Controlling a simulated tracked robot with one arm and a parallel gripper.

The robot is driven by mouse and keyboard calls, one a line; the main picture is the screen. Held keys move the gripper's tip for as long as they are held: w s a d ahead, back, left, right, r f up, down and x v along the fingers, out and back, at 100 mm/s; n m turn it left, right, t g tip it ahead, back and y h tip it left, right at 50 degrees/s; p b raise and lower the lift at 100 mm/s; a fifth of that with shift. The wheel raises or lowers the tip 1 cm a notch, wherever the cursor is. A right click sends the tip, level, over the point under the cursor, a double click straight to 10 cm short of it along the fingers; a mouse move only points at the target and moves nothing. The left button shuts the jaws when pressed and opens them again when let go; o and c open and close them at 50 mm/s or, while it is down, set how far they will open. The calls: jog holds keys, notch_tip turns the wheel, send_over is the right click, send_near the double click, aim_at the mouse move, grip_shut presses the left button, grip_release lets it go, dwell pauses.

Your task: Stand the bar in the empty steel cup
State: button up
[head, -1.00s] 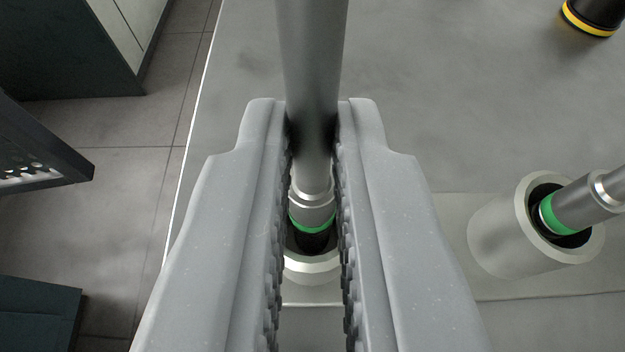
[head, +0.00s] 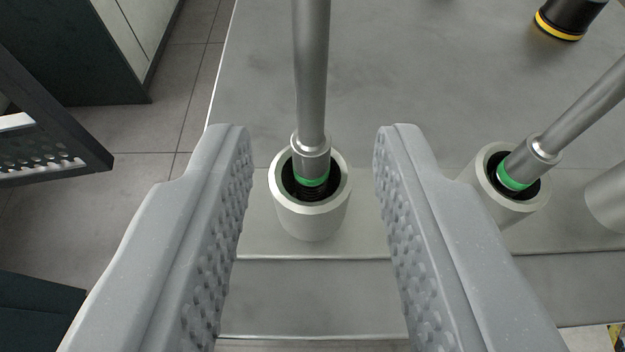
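A grey metal bar (head: 311,75) with a green band near its lower end stands upright in a steel cup (head: 311,222). Its lower tip is hidden inside the cup's dark bore. My gripper (head: 312,145) is open, with one textured finger on each side of the bar and clear gaps between. A second steel cup (head: 492,207) to the right holds another bar (head: 580,110) with a green band, which slants up to the right in the picture.
A black cylinder with a yellow ring (head: 565,18) stands at the back right. Another pale cylindrical object (head: 606,198) is partly in view at the right edge. The grey table (head: 420,75) is clear behind the cups; its left edge borders a tiled floor.

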jog(key=v, duration=0.7)
jog(key=shift+s+p, duration=0.3)
jog(key=shift+p, duration=0.05)
jog(key=shift+r, duration=0.1)
jog(key=w+a+r+m+h, duration=0.1)
jog(key=a+r+h, duration=0.1)
jog(key=r, duration=1)
jog(key=w+a+r+h, duration=0.1)
jog(key=r+h, duration=0.1)
jog(key=r, duration=1)
jog(key=s+a+r+t+y, duration=0.1)
jog(key=s+a+r, duration=0.4)
jog(key=a+r, duration=0.3)
jog(key=s+a+r+y, duration=0.2)
jog(key=s+a+r, duration=0.4)
jog(key=a+r, duration=0.3)
jog(key=shift+a+r+n+t+y, duration=0.25)
jog(key=shift+n+t+y, duration=0.05)
jog(key=shift+t, duration=0.1)
jog(key=shift+s, duration=0.1)
